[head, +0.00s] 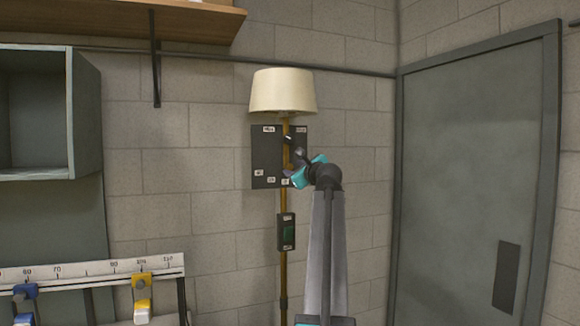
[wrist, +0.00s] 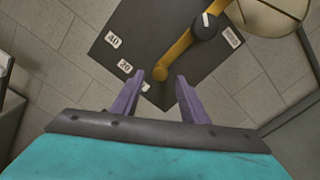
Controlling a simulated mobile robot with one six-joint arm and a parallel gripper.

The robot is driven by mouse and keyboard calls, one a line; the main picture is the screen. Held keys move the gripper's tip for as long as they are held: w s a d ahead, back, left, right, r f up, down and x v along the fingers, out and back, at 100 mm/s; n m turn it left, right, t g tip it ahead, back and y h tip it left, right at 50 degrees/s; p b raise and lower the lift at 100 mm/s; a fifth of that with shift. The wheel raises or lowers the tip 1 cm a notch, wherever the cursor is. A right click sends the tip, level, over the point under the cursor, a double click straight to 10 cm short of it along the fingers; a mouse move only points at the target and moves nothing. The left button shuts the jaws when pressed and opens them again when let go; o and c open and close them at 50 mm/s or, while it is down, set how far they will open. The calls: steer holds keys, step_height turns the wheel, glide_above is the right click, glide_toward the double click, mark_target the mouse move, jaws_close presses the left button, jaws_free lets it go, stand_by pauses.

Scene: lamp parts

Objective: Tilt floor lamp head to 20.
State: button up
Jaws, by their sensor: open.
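The floor lamp has a cream shade (head: 283,92) that looks about level on a brass pole (head: 283,265). Behind the pole is a dark plate (head: 264,154) with small white labels. In the wrist view, labels reading 40 (wrist: 113,40) and 20 (wrist: 125,66) show on the plate, and part of the shade (wrist: 275,18) is at the top right. A black knob (wrist: 206,26) with a white mark sits on the brass arm (wrist: 176,56). My gripper (wrist: 160,82) is open, its purple fingers apart, with the arm's rounded lower end just beyond the tips. Contact cannot be told.
A wooden shelf (head: 120,20) is at upper left, with a grey cabinet (head: 85,115) below. A numbered rail (head: 70,274) with coloured clips stands lower left. A grey door (head: 475,170) is at right.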

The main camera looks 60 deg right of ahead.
mark_target(290, 168)
steer(key=shift+p+x, duration=0.7)
steer(key=shift+x, duration=2.2)
jaws_close()
